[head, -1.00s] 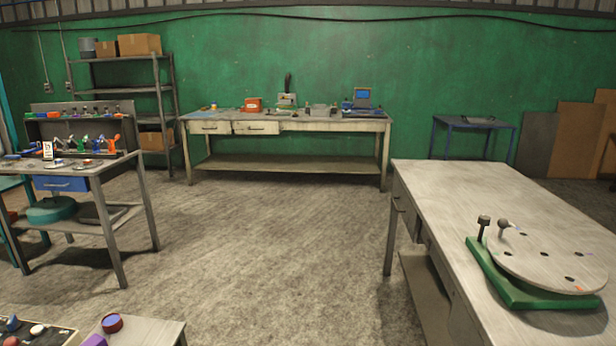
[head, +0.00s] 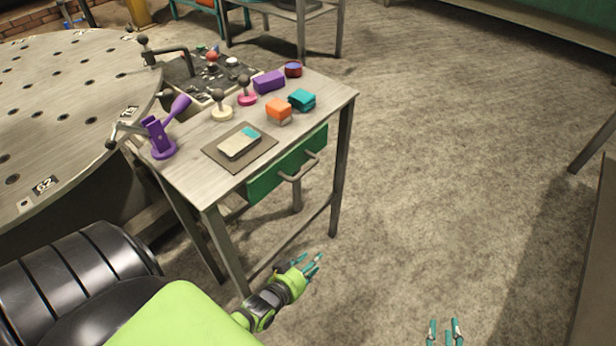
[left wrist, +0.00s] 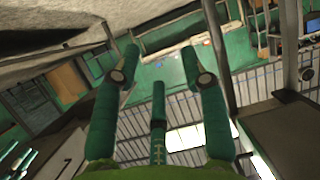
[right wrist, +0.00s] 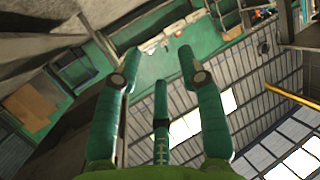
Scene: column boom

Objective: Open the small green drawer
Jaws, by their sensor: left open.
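The small green drawer (head: 262,184) sits under the top of a small metal table (head: 330,92), its front about flush with the table edge, so it looks closed. Its grey bar handle (head: 299,170) sticks out from the front. My left gripper (head: 314,262) is below and in front of the handle, apart from it, with fingers spread and nothing between them; they also show spread in the left wrist view (left wrist: 157,65). My right gripper (head: 445,330) is at the bottom edge of the head view, well right of the drawer; the right wrist view (right wrist: 160,68) shows its fingers spread and empty.
The tabletop holds a mat with a block (head: 240,144), an orange block (head: 279,110), a teal block (head: 302,99), a purple block (head: 269,81) and knobs. A large round perforated table (head: 70,85) stands left. The floor right of the drawer (head: 430,170) is clear.

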